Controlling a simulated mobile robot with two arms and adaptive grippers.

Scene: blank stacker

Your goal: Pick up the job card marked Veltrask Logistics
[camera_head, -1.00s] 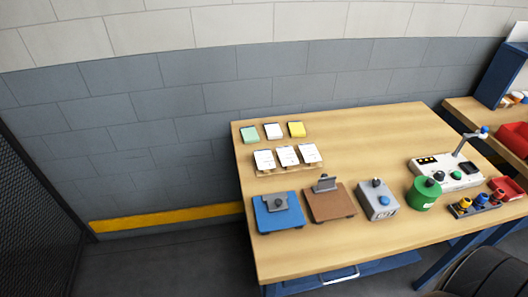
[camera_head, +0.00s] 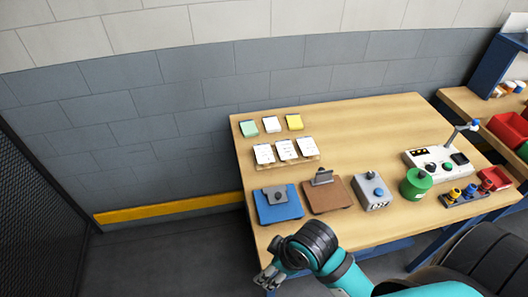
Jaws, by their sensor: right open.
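Three white job cards stand side by side in a wooden holder (camera_head: 290,165) on the bench: a left card (camera_head: 264,154), a middle card (camera_head: 286,149) and a right card (camera_head: 307,146). Their print is too small to read, so I cannot tell which is marked Veltrask Logistics. My right gripper (camera_head: 268,280) is at the bench's front left corner, low in the picture, well in front of the cards. It is open and apart from them. My left gripper is not in view.
Green, white and yellow pads (camera_head: 271,124) lie behind the cards. A white control device (camera_head: 435,163) stands right. Bare bench top (camera_head: 365,130) lies behind.

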